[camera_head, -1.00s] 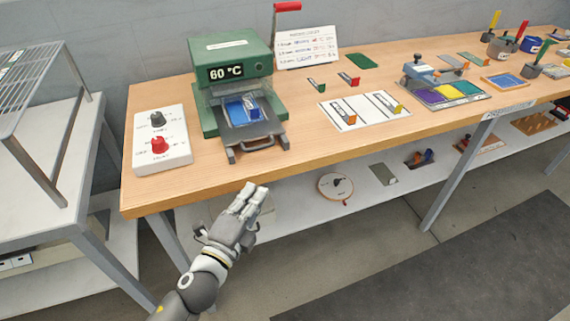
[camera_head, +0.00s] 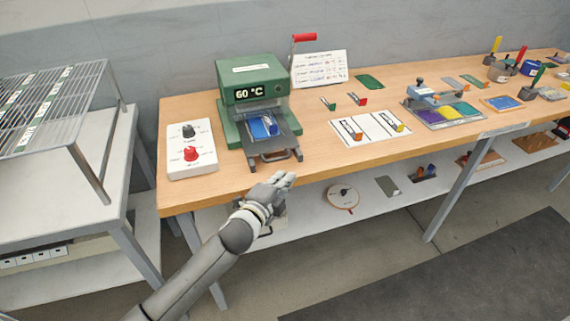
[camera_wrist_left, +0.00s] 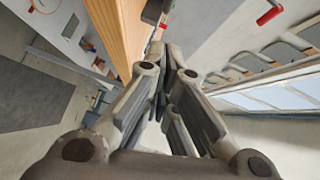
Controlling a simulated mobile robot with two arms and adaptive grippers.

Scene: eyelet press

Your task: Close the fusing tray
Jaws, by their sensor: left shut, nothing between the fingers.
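The green fusing press (camera_head: 250,90) stands on the workbench, its display reading 60 °C. Its dark fusing tray (camera_head: 272,145) sticks out at the front with a blue piece (camera_head: 262,127) on it. A grey handle (camera_head: 283,157) is at the tray's front edge. My left gripper (camera_head: 287,179) is shut and empty, just in front of the bench edge and near the tray handle, apart from it in the picture. Its closed fingers (camera_wrist_left: 166,60) also show in the left wrist view, beside the wooden bench edge. My right gripper is not in view.
A white control box (camera_head: 192,150) with a black and a red knob stands left of the press. A white board (camera_head: 370,128) with small clips lies to its right. The workbench's front edge (camera_head: 225,190) is close to my left arm. A wire rack (camera_head: 50,105) stands at left.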

